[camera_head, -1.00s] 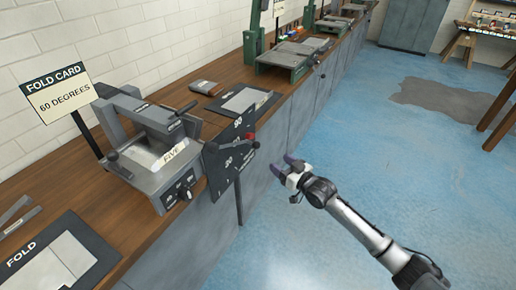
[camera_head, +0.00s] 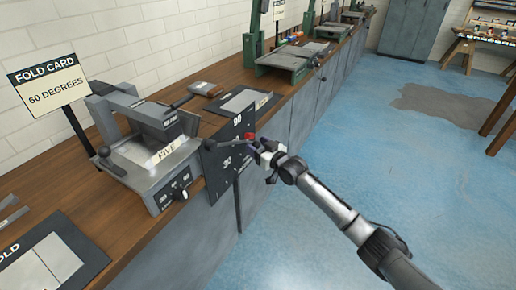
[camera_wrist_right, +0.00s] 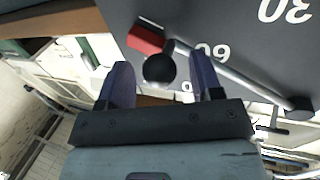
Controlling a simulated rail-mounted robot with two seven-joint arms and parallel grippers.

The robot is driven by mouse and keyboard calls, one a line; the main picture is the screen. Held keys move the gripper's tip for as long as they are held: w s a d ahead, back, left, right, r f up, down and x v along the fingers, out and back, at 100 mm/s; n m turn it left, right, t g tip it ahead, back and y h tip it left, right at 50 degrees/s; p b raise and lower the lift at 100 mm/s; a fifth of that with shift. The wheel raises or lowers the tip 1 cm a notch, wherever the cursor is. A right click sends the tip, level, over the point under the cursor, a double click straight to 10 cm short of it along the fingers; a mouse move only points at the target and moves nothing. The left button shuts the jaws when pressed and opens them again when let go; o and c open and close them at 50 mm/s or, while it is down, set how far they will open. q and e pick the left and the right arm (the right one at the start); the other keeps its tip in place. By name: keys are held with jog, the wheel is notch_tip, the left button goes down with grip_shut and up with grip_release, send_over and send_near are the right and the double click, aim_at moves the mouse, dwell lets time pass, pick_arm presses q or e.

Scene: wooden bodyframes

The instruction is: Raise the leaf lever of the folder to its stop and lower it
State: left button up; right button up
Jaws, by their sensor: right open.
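The folder (camera_head: 150,178) sits on the wooden bench, with a dark angle plate (camera_head: 222,170) on its right end, marked 90 and 30. The leaf lever (camera_wrist_right: 245,80) is a thin grey rod with a black ball knob (camera_wrist_right: 159,68); in the head view the rod (camera_head: 228,145) runs roughly level across the plate. A red stop block (camera_wrist_right: 147,40) sits on the plate beside the knob, near the 60 mark. My right gripper (camera_head: 257,147) is open at the knob; in the right wrist view its fingers (camera_wrist_right: 163,80) lie either side of it. Contact is unclear. My left gripper is out of view.
A sign (camera_head: 48,84) reads "FOLD CARD 60 DEGREES". A card labelled FIVE (camera_head: 166,152) lies on the folder's bed. A dark mat (camera_head: 55,262) and a second mat (camera_head: 243,102) lie on the bench. The blue floor (camera_head: 350,150) to the right is open.

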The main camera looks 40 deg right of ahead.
jog(key=shift+w, duration=0.1)
grip_shut()
dwell(0.6)
